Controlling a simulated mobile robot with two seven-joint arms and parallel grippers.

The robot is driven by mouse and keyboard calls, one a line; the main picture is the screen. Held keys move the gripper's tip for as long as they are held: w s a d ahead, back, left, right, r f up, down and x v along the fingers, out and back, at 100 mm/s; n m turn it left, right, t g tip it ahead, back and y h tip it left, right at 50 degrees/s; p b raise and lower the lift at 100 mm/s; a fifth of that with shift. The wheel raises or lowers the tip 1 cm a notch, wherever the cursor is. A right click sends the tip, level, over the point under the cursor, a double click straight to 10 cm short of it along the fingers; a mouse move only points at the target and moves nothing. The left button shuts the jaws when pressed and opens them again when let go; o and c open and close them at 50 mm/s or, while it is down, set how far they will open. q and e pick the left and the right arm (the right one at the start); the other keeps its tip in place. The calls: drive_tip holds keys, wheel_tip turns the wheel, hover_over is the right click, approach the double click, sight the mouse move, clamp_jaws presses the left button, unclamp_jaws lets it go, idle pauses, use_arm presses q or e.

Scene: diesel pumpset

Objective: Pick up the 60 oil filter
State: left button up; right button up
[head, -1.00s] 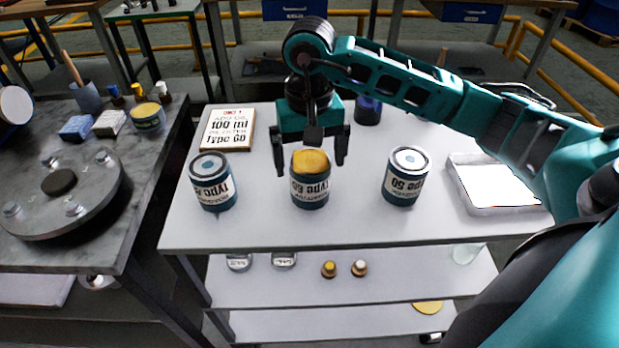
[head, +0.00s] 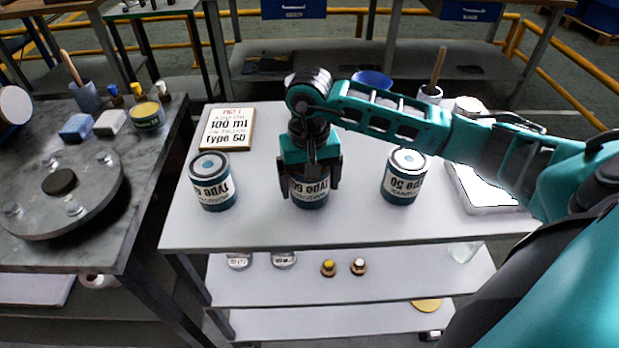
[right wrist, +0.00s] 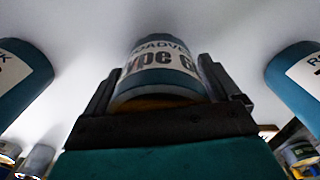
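The 60 oil filter (head: 311,192) is the middle of three teal cans with white labels in a row on the white table. It stands upright; its yellow top is hidden by the gripper in the head view. In the right wrist view its label (right wrist: 160,58) reads "ype 6", cut off. My right gripper (head: 311,190) points down over it, with one finger on each side. The fingers look open, with a narrow gap beside the can. It also shows in the right wrist view (right wrist: 158,82). My left gripper is not in view.
A similar can (head: 212,182) stands to the left and a Type 50 can (head: 404,177) to the right. A sign (head: 228,127) reading "100 ml" and "Type 60" lies behind left. A white tray (head: 462,197) is at right. The front table strip is clear.

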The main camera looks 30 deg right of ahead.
drive_tip(key=shift+r, duration=0.1)
drive_tip(key=c, duration=1)
drive_tip(key=shift+c, duration=0.2)
